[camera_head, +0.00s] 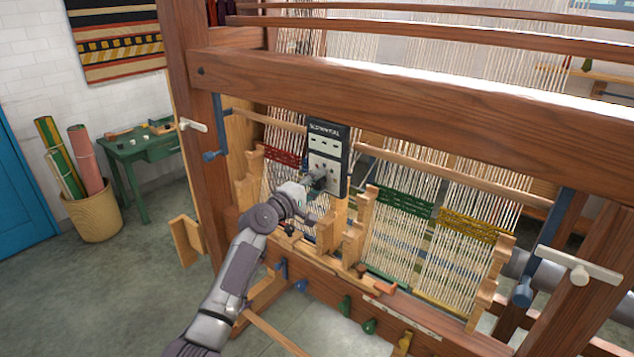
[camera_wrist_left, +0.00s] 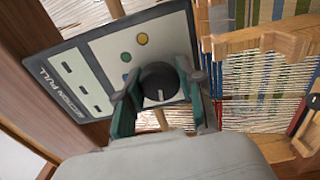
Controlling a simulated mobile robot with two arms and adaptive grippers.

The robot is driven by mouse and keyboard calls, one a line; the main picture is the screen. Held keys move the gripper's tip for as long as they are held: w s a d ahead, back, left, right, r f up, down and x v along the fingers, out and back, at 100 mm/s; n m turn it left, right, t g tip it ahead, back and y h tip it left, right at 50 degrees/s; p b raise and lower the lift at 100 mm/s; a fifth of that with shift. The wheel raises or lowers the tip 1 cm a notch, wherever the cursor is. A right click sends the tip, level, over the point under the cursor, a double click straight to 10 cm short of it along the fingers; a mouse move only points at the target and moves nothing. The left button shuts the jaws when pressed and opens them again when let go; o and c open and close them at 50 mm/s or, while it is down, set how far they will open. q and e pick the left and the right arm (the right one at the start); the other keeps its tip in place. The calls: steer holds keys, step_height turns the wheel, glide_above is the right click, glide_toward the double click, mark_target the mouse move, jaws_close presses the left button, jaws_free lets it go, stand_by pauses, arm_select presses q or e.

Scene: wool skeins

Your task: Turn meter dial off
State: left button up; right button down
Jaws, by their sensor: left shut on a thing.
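The meter (camera_head: 328,150) is a dark panel with a light face, mounted on the front of the wooden loom. In the left wrist view the meter panel (camera_wrist_left: 75,75) shows lettering, several dark slots and small coloured buttons. Its dial (camera_wrist_left: 159,84) is a round black knob with a pale pointer line. My left gripper (camera_head: 318,180) reaches the lower part of the meter. In the left wrist view the fingers of my left gripper (camera_wrist_left: 160,95) stand on both sides of the dial, shut on it. My right gripper is not in view.
A thick wooden beam (camera_head: 430,105) crosses above the meter. Wooden notched posts (camera_head: 352,240) and warp threads (camera_head: 400,245) lie close around my left gripper. A green table (camera_head: 145,150) and a basket of rolls (camera_head: 95,215) stand at the left. The floor at front left is clear.

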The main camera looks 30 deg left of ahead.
arm_select(q)
steer(key=shift+f, duration=0.1)
steer(key=o, duration=1.1)
steer(key=shift+o, duration=0.2)
steer(key=shift+s, duration=0.15)
steer(key=s+a, duration=0.1)
steer(key=s, duration=1)
steer(key=shift+s, duration=0.35)
